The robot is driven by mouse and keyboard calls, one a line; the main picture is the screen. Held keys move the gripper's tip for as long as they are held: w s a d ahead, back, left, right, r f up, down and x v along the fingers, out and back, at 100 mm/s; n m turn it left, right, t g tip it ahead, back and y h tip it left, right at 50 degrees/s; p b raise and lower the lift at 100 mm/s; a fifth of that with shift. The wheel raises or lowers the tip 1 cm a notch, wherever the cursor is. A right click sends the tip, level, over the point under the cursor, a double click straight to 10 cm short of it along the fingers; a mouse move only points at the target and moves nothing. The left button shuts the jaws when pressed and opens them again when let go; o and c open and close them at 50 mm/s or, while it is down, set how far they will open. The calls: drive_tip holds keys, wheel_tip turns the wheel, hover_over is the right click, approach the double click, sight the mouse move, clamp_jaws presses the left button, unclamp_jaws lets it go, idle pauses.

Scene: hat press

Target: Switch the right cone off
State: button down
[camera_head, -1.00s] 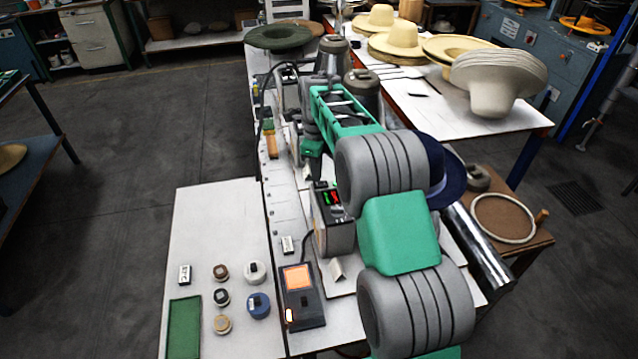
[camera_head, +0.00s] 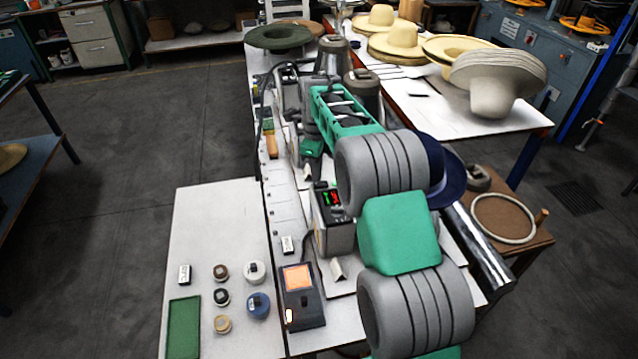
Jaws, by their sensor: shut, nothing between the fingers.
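Two grey metal cones stand at the far end of the long white bench. The left cone (camera_head: 332,57) is farther back, and the right cone (camera_head: 364,86) is nearer, partly hidden behind my green wrist frame. My gripper (camera_head: 301,118) is beyond that frame, small and partly hidden, beside the control boxes left of the right cone. It is shut and empty. The right cone's switch cannot be made out. A grey control box (camera_head: 334,222) with red and green digits stands on the near bench, left of my arm.
An orange-screen device (camera_head: 304,306) lies at the bench front. A side table (camera_head: 215,225) holds several small pots and a green mat (camera_head: 184,328). A dark blue hat (camera_head: 440,170) is behind my arm. Stacked pale hats (camera_head: 498,75) stand on the right table. The left floor is clear.

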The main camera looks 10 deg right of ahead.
sight(317, 184)
drive_tip(key=shift+f+b, duration=0.5)
drive_tip(key=shift+f, duration=0.55)
drive_tip(key=shift+s, duration=0.1)
wheel_tip(317, 184, up, 7)
drive_tip(key=p, duration=0.5)
drive_tip(key=shift+r, duration=0.1)
idle(0.3)
